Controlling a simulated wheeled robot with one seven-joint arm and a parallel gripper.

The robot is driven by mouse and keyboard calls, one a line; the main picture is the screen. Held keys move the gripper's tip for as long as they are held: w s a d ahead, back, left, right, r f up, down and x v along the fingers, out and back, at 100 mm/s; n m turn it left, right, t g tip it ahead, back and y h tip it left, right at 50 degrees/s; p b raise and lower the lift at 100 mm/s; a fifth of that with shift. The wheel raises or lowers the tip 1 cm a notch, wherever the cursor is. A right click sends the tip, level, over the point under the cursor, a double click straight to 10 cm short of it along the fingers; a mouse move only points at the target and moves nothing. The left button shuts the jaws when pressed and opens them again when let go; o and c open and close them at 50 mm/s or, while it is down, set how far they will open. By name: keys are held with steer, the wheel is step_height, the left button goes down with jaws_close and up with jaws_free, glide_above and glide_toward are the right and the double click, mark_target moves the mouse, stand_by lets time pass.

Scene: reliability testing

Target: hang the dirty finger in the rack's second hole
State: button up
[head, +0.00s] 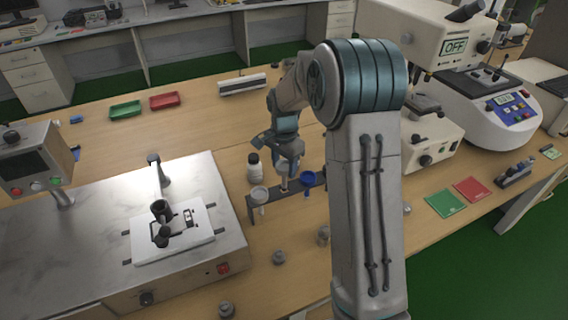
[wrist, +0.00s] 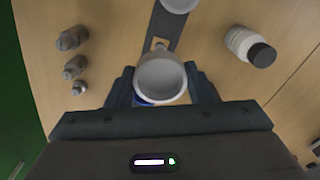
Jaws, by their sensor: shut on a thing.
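My gripper (head: 288,158) is shut on a pale grey, funnel-shaped piece (wrist: 161,78), which I take to be the dirty finger; its wide mouth faces the wrist camera. In the head view the held piece (head: 284,170) is over the middle of the dark rack (head: 268,207), between a white funnel (head: 259,193) at the left and a blue funnel (head: 308,178) at the right. The rack (wrist: 166,30) also shows in the wrist view. I cannot tell whether the held piece's stem is in a hole; the hole below is hidden.
A white bottle with a black cap (head: 254,170) stands close behind the rack. Several small grey metal pieces (head: 278,257) stand in front. A steel hotplate-like machine (head: 90,235) is at the left, a microscope-like device (head: 425,105) at the right. Green and red trays (head: 164,101) lie farther back.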

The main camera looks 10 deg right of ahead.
mark_target(284, 181)
steer(key=shift+f+b, duration=0.7)
steer(key=shift+f, duration=0.35)
steer(key=shift+f+b, duration=1.25)
steer(key=shift+f, duration=0.5)
steer(key=shift+f, duration=0.1)
steer(key=shift+f+b, duration=0.5)
steer(key=shift+f, duration=0.05)
steer(key=o, duration=1.7)
steer(key=shift+c, duration=0.2)
